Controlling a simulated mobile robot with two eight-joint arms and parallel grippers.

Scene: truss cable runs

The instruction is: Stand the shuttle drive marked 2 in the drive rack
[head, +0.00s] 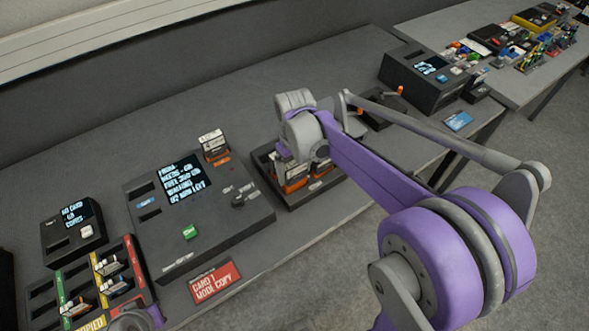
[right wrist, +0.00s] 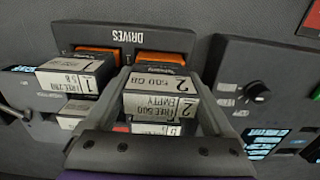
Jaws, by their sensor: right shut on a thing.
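In the head view my right gripper (head: 312,148) is over the drive rack (head: 312,196), a dark tray at the table's front edge. The rack (right wrist: 122,37), lettered DRIVES, has orange parts inside. I cannot tell whether the held drive is seated. Another labelled drive (right wrist: 75,76) stands beside it. Only part of my left wrist shows at the bottom edge.
A large console (head: 160,240) with a lit screen is left of the rack, with a labelled drive (head: 214,147) standing at its back corner. A small screen box (head: 73,228) and a card tray (head: 135,272) are farther left. Another console (head: 425,80) stands at the right.

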